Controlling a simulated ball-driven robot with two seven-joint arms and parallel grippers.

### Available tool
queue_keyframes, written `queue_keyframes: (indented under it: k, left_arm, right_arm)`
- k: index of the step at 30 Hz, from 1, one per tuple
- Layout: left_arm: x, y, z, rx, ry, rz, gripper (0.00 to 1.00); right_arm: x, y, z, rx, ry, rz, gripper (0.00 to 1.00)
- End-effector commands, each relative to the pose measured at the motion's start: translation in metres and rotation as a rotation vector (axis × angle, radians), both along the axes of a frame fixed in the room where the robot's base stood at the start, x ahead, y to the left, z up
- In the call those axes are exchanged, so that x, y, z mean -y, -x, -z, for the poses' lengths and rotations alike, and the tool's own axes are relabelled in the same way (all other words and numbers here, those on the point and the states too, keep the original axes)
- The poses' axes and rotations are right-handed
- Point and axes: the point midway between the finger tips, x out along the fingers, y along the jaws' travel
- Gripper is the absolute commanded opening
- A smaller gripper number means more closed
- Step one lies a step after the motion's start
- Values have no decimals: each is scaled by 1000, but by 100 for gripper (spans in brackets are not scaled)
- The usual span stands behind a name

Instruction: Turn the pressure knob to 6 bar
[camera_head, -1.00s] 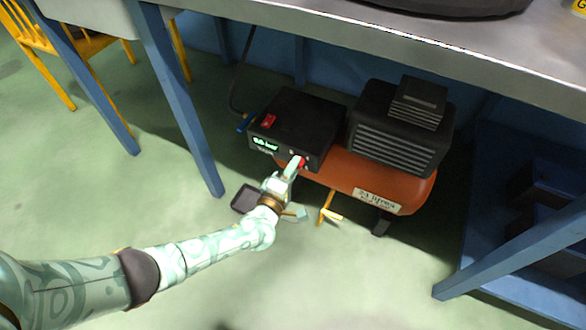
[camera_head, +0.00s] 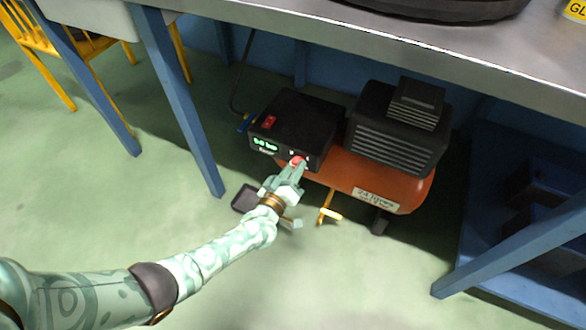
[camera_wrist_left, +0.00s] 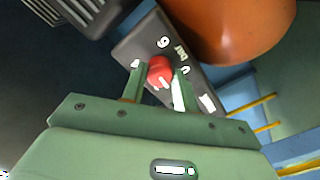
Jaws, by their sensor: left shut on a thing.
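The red pressure knob (camera_wrist_left: 160,72) sits on the dark front panel (camera_wrist_left: 128,48) of the compressor. A white pointer mark shows on the knob, and "6", "bar" and "0" are printed beside it in the left wrist view. My left gripper (camera_head: 296,165) is shut on the knob, with one finger on each side of it; its fingers also show in the left wrist view (camera_wrist_left: 160,84). The green display (camera_head: 265,144) on the black control box (camera_head: 302,117) is lit, but its digits are too blurred to read surely. My right gripper is not in view.
The orange tank (camera_head: 372,180) and the black ribbed motor (camera_head: 400,130) stand right of the control box.

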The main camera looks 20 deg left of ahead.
Motion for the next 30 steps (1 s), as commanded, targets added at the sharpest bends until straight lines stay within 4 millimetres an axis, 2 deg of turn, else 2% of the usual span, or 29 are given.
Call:
queue_keyframes:
  k: [30]
  left_arm:
    - [0, 2, 4, 26, -965, 4, 7]
  right_arm:
    - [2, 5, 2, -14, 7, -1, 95]
